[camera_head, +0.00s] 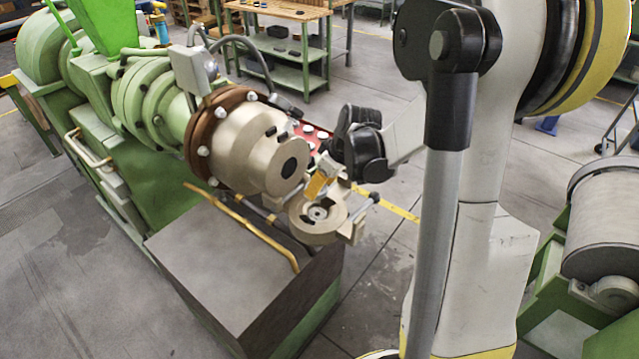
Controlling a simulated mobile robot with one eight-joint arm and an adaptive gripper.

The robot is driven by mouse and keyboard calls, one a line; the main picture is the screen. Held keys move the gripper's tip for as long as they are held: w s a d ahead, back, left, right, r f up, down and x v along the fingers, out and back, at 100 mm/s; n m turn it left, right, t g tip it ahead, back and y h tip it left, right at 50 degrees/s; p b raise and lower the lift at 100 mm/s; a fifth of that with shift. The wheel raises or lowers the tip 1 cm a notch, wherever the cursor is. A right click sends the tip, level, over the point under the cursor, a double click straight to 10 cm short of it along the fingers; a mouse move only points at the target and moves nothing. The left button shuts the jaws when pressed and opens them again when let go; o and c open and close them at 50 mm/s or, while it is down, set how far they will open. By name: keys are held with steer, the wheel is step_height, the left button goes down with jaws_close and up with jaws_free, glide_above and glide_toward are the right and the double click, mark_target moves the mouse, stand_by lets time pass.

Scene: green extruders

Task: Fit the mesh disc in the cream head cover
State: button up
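The cream head cover (312,231) hangs swung open at the front of the green extruder's cream head (250,150), to the lower right of that head's dark round opening (289,168). The cover's round face is turned up toward the camera, with a small grey round centre. I cannot tell whether that centre is part of the cover or a disc. I cannot make out the mesh disc for certain. My gripper (319,188) is just above the cover, close to its upper rim, with an orange-yellow part showing. Its fingertips are too small and overlapped to show whether they hold anything.
A dark-topped block (235,265) stands below the head, with a bent yellow bar (255,230) above it. A red panel with white buttons (312,134) is behind my gripper. A green workbench (290,50) stands farther back. Grey floor is open at lower left.

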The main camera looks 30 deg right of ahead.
mark_target(317, 214)
steer(key=shift+f+b, duration=2.65)
steer(key=shift+f, duration=0.85)
steer(key=shift+s+r, duration=0.2)
steer(key=shift+r, duration=0.1)
steer(key=shift+f, duration=0.2)
steer(key=shift+f+b, duration=0.3)
steer(key=shift+b, duration=0.1)
steer(key=shift+f, duration=0.1)
steer(key=shift+f+b, duration=0.4)
steer(key=shift+b, duration=0.1)
steer(key=o, duration=1.3)
